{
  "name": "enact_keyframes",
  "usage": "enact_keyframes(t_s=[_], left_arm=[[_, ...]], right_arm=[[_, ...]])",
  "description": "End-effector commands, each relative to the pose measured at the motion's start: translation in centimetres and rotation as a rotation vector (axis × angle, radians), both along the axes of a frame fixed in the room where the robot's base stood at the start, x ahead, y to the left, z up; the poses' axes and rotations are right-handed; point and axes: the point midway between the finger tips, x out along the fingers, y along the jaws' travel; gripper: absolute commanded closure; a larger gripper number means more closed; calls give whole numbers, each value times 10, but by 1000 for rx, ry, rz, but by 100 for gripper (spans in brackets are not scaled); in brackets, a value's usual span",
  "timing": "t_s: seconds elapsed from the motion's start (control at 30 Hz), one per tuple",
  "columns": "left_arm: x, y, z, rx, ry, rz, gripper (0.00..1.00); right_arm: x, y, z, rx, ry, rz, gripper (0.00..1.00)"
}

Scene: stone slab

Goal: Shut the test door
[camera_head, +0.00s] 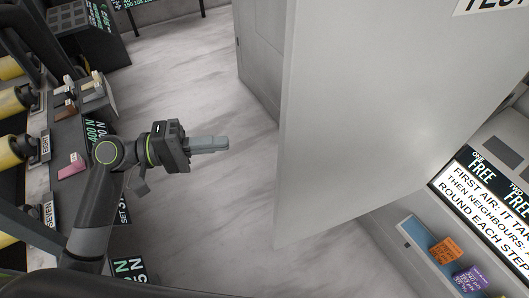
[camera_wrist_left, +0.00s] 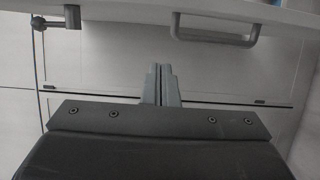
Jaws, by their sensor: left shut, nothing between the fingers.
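The test door (camera_head: 380,110) is a large grey panel standing open on the right of the head view, with part of a "TEST" sign (camera_head: 490,5) at its top edge. My left gripper (camera_head: 226,143) is shut and empty. It points right toward the door's near vertical edge, with a visible gap in the picture. In the left wrist view the shut fingers (camera_wrist_left: 161,70) point at pale panels. A grey bar handle (camera_wrist_left: 215,38) shows beyond and to the right of the fingertips, apart from them. My right gripper is not in view.
At left are a dark bench with labels, yellow cylinders (camera_head: 10,100) and a pink block (camera_head: 72,166). Pale floor (camera_head: 190,70) is clear between.

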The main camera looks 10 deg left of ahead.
Motion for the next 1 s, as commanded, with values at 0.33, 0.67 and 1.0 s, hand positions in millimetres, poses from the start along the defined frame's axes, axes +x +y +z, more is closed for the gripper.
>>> enact_keyframes(t_s=[0.33, 0.67, 1.0], left_arm=[[9, -39, 3, -5, 1, 2, 100], [19, -80, 3, -5, 2, 3, 100], [-8, -103, 2, -2, 4, 4, 100]], right_arm=[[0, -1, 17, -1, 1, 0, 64], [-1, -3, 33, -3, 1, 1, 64], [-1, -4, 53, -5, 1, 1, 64]])
